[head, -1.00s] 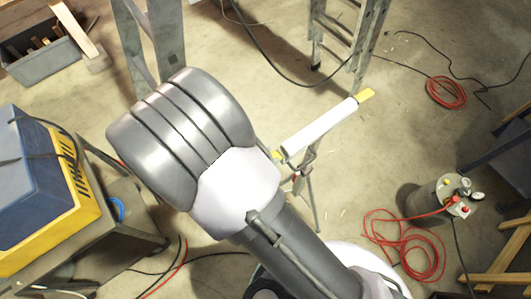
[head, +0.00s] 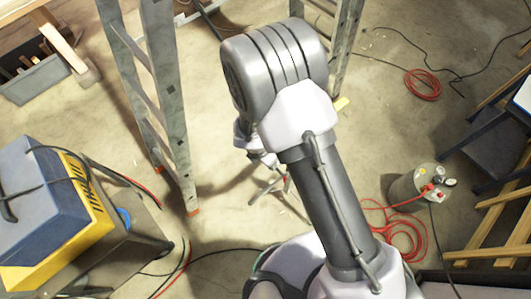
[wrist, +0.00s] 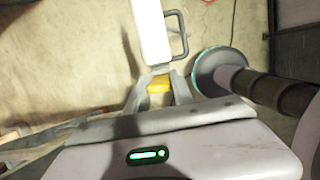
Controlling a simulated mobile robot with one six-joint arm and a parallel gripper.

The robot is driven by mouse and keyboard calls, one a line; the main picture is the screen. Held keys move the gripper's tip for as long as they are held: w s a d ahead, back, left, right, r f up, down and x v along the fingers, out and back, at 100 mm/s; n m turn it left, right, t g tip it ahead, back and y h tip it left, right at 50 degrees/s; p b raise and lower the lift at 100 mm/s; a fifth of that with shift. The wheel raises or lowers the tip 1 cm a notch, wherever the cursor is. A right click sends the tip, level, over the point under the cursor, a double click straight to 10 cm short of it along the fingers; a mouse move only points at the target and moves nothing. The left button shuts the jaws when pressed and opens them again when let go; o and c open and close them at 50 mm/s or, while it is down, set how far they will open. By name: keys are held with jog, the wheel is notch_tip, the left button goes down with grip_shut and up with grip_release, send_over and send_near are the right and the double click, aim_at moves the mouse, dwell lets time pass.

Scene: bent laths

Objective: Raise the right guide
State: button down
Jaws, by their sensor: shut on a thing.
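In the wrist view a long white bar (wrist: 152,30) runs up from my gripper, with a grey loop handle (wrist: 180,35) beside it. A yellow end piece (wrist: 159,83) shows at its near end. My gripper (wrist: 160,90) is shut, with a grey finger on either side of this yellow piece. In the head view my arm hides the white bar and the gripper's fingertips. I cannot tell for certain whether this bar is the right guide.
A ladder (head: 165,100) stands left of my arm, and another (head: 345,45) behind it. A blue and yellow machine (head: 60,195) sits on a bench at left. A grey canister (head: 410,190) and red hose (head: 405,240) are at right. Cables cross the floor.

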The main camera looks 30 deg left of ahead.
dwell(0.5)
jog(key=c, duration=1.1)
grip_release()
jog(key=shift+w, duration=0.1)
jog(key=p+v, duration=0.5)
jog(key=v, duration=1.2)
jog(key=shift+w+d+r+p, duration=0.1)
jog(key=shift+d+r+p, duration=0.1)
jog(key=shift+p, duration=0.2)
jog(key=shift+w, duration=0.1)
